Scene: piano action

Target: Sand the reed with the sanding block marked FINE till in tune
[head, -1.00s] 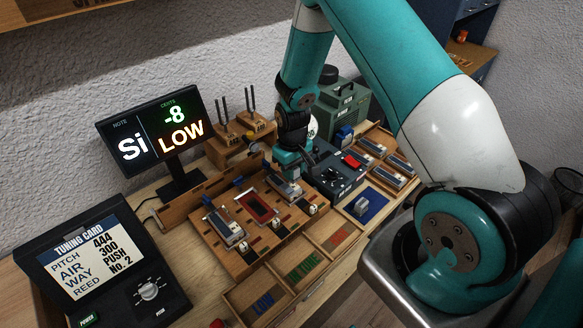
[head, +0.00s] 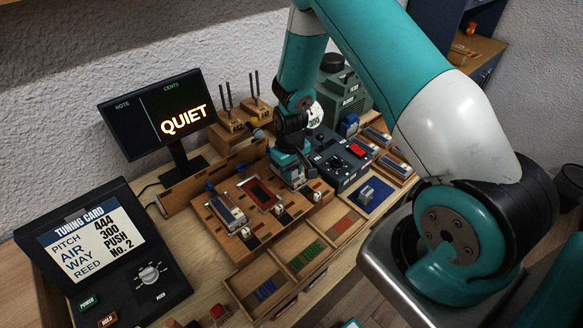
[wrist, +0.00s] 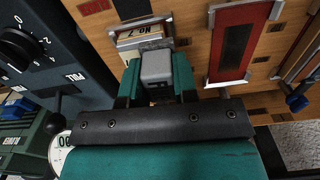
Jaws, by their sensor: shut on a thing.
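My gripper (head: 293,176) is low over the right-hand slot of the wooden reed bench (head: 236,254). In the wrist view its two teal fingers (wrist: 157,84) are shut on a small grey block (wrist: 156,66). No FINE marking shows on this block. The tuner display (head: 160,112) reads QUIET, with no note or cents figure. The tuning card (head: 88,240) reads pitch 444, air 300, push, reed No. 2.
Another grey block (head: 366,192) stands on a blue pad right of the bench. A dark control box (head: 338,160) with a red switch is close on my gripper's right. A red-framed slot (head: 259,194) is on its left. Labelled trays (head: 265,290) lie in front.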

